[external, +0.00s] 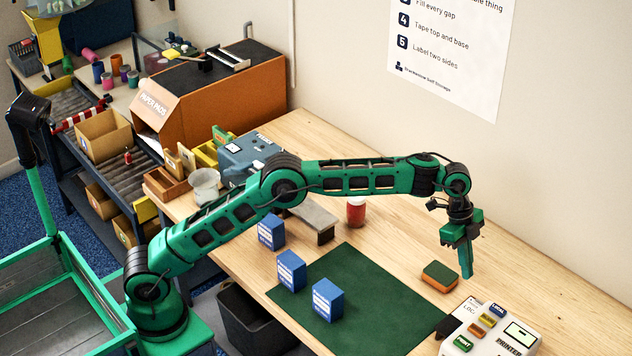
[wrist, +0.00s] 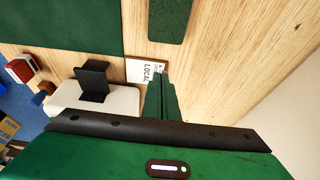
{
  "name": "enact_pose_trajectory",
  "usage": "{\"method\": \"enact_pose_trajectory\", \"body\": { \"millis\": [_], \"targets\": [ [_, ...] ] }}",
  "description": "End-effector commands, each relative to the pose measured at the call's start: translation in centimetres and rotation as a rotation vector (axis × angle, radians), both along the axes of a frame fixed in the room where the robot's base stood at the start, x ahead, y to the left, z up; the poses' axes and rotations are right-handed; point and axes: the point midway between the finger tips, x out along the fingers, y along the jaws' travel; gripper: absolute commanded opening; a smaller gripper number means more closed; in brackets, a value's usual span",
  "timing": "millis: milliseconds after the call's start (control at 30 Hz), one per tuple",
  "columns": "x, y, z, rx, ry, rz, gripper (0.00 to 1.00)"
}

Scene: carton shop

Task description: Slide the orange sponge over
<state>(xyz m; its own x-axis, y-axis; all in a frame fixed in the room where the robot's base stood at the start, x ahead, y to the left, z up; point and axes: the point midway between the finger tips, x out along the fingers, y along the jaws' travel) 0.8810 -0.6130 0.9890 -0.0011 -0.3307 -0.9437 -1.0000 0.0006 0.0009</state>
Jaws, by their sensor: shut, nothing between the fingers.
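The orange sponge (external: 440,277) has a green top and an orange side. My gripper (external: 467,275) is shut and empty and points down just to the right of the sponge. In the wrist view its closed fingers (wrist: 160,98) appear below the sponge, with a strip of bare wood between. I cannot tell how far the fingertips are above the table.
The green mat (external: 345,295) lies left of the sponge, with blue boxes (external: 327,300) on and beside it. The white label printer (external: 492,330) stands close in front. Bare wood lies behind the sponge.

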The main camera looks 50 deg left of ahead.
Motion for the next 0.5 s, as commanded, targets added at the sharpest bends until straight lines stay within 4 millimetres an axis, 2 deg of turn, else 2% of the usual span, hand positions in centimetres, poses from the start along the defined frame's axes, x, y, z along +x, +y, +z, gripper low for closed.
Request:
{"method": "enact_pose_trajectory", "body": {
  "millis": [100,300,500],
  "targets": [
    [-0.1,-0.8,-2.3,0.002,0.003,-0.001,0.00],
    [0.0,-1.7,-5.5,0.002,0.001,0.002,0.00],
    [0.0,0.9,-5.1,0.001,0.000,0.002,0.00]
  ]
}}
